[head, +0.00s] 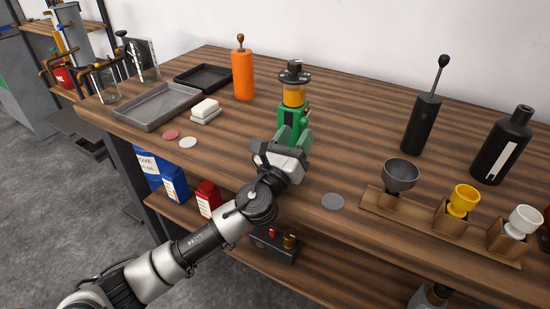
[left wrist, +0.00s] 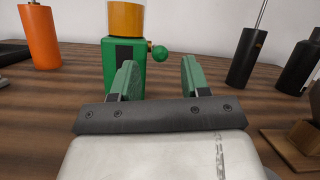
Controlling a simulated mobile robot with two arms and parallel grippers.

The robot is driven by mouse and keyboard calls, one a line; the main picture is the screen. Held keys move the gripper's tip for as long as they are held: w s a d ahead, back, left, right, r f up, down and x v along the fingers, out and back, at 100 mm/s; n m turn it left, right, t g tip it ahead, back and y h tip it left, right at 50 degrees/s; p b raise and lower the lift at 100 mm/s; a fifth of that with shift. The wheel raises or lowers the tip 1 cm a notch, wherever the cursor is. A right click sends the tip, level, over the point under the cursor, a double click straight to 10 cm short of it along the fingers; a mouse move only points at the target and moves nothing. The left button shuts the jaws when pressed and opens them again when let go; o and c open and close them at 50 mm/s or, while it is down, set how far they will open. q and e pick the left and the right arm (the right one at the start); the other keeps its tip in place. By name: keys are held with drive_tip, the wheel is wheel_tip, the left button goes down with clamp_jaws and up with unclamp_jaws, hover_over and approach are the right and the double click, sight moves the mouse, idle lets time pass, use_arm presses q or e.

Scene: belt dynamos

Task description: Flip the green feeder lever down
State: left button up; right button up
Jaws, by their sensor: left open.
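The green feeder (head: 294,113) stands upright on the wooden bench, with an amber hopper and a dark cap. It also shows in the left wrist view (left wrist: 124,52), straight ahead. Its green lever (left wrist: 158,52) has a round knob on the right side of the body, seen between my finger tips and beyond them. In the head view I cannot make the lever out. My left gripper (head: 290,140) is open and empty in front of the feeder, and its green-padded fingers show in the left wrist view (left wrist: 157,78). I cannot tell any contact. My right gripper is out of view.
An orange grinder (head: 243,75) and grey tray (head: 157,106) stand left of the feeder. A black grinder (head: 422,122), black bottle (head: 503,146) and wooden rack (head: 392,212) with several cups are to the right. A grey disc (head: 332,202) lies near the front edge.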

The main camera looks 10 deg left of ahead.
use_arm(q)
drive_tip(key=s+a, duration=0.3)
drive_tip(key=s, duration=0.8)
drive_tip(key=shift+s+a+p, duration=0.35)
